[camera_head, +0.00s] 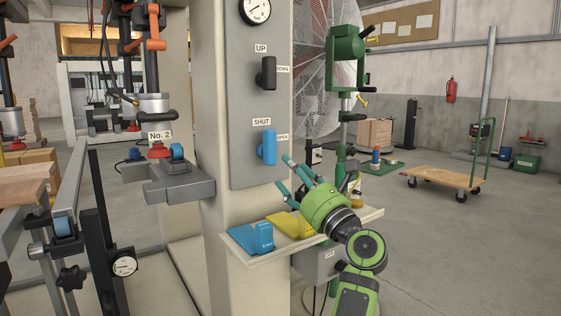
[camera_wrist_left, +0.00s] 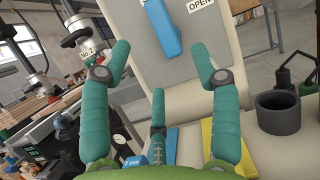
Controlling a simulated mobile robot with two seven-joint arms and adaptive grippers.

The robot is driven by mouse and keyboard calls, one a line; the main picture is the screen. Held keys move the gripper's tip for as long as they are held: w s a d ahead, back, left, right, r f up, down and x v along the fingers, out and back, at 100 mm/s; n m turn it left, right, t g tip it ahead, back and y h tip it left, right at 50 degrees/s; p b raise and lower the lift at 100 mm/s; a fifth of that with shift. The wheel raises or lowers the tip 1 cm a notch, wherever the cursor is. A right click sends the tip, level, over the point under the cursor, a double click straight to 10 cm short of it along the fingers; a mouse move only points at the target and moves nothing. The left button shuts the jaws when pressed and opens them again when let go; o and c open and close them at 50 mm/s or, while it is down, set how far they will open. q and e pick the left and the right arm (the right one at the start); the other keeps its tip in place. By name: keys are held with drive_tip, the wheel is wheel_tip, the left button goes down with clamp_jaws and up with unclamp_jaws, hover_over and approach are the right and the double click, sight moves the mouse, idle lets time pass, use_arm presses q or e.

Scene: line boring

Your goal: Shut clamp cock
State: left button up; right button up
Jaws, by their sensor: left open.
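The clamp cock is a blue lever (camera_head: 267,148) on the grey panel (camera_head: 245,100) of the pale column. A SHUT label (camera_head: 262,122) sits above it and an OPEN label (camera_head: 282,136) at its right. The lever stands about upright; I cannot tell its exact setting. In the left wrist view the blue lever (camera_wrist_left: 167,30) shows at the top, tilted, beyond the fingertips. My left gripper (camera_head: 292,172) is open and empty, just right of and below the lever, apart from it. It also shows in the left wrist view (camera_wrist_left: 163,62) with fingers spread. My right gripper is out of view.
A black UP/DOWN lever (camera_head: 267,73) is above the blue one, below a round gauge (camera_head: 256,10). Below, a shelf (camera_head: 372,214) bears a blue block (camera_head: 252,238) and a yellow block (camera_head: 290,224). A grey bracket (camera_head: 180,188) juts out left of the column.

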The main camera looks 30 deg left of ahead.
use_arm(q)
drive_tip(key=shift+v, duration=1.7)
